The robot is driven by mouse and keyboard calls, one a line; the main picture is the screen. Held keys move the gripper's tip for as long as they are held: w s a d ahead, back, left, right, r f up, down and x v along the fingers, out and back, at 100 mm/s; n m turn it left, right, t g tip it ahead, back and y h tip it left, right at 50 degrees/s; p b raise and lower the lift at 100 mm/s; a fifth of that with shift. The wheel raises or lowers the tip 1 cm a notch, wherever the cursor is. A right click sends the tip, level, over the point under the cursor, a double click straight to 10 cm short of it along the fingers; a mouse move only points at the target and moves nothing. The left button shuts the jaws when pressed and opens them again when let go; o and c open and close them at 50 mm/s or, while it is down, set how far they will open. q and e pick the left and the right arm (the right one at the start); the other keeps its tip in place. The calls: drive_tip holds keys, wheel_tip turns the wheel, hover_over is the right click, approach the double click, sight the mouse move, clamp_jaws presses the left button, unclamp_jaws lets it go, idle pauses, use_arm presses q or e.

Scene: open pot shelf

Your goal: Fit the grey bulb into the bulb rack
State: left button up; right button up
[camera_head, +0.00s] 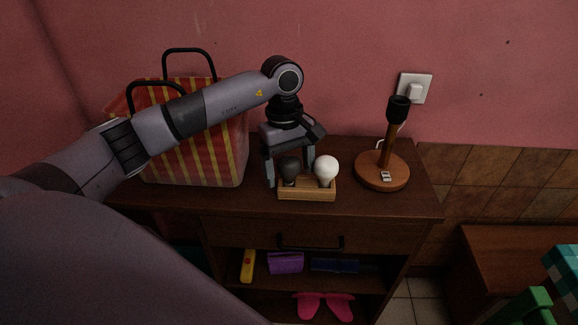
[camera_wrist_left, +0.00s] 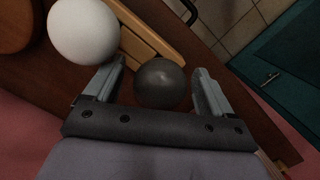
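The wooden bulb rack (camera_head: 318,195) stands on the dresser top. The dark grey bulb (camera_head: 290,167) is upright at the rack's left end, and its lower part appears to be in the rack; the seat itself is hidden. A white bulb (camera_head: 326,168) stands in the rack to its right. My left gripper (camera_head: 290,178) points down with its fingers on either side of the grey bulb. In the left wrist view, the grey bulb (camera_wrist_left: 160,83) lies between the open fingers with gaps showing beside it. My right gripper is not in view.
A red and yellow striped basket (camera_head: 210,150) stands left of the rack, behind my left arm. A lamp with a round wooden base (camera_head: 370,176) stands to the right. The pink wall (camera_head: 340,50) is close behind. Shelves below hold several small items.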

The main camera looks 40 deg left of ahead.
use_arm(q)
drive_tip(key=shift+w+a+r, duration=0.1)
drive_tip(key=shift+a+r, duration=0.05)
drive_tip(key=shift+r, duration=1.05)
drive_tip(key=shift+w+a+r, duration=0.1)
drive_tip(key=shift+a+r, duration=0.05)
drive_tip(key=shift+r, duration=1.05)
drive_tip(key=shift+a+r, duration=0.15)
drive_tip(key=shift+r, duration=1.05)
